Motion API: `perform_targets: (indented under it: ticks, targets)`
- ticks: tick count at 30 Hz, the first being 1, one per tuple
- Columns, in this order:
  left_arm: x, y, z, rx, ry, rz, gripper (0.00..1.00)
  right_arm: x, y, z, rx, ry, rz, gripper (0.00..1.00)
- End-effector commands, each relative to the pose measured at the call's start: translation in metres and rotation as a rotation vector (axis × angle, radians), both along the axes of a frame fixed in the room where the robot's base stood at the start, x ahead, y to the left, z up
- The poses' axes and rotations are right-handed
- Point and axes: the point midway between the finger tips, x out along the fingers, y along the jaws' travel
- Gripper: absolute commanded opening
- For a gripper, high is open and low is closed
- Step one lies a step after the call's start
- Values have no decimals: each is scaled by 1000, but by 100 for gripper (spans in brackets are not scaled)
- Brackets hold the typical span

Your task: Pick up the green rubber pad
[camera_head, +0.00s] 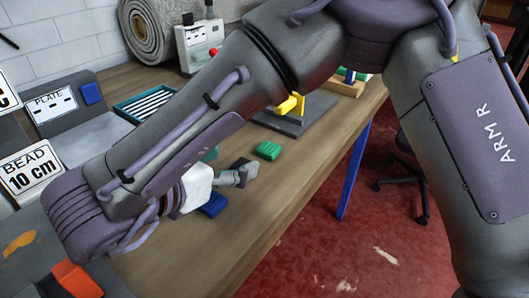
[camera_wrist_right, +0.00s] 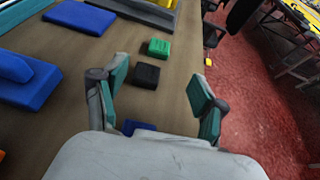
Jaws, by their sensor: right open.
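The green rubber pad (camera_head: 268,150) lies on the wooden bench, left of the bench's front edge and just below a grey base plate. It also shows in the right wrist view (camera_wrist_right: 158,48), beyond the fingertips and apart from them. My right gripper (camera_head: 230,165) is low over the bench, to the left of the green pad in the head view. In the right wrist view its two teal-padded fingers (camera_wrist_right: 160,76) are spread wide with nothing gripped. My left gripper is not in view.
A black block (camera_wrist_right: 146,75) lies nearer the gripper than the green pad. A blue block (camera_head: 213,205) lies close to the gripper's palm. The grey base (camera_head: 290,122) with a yellow part stands behind the pad. The bench's front strip (camera_head: 250,225) is clear.

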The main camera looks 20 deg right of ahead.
Motion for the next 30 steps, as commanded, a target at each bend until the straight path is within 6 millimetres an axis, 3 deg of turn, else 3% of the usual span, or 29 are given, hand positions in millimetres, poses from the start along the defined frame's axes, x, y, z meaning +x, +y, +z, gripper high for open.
perform_targets:
  ticks: [9,30]
  targets:
    - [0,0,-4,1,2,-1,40,37,-42,-23,4,9,-4,71]
    - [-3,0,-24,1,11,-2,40,80,-86,-47,2,8,1,71]
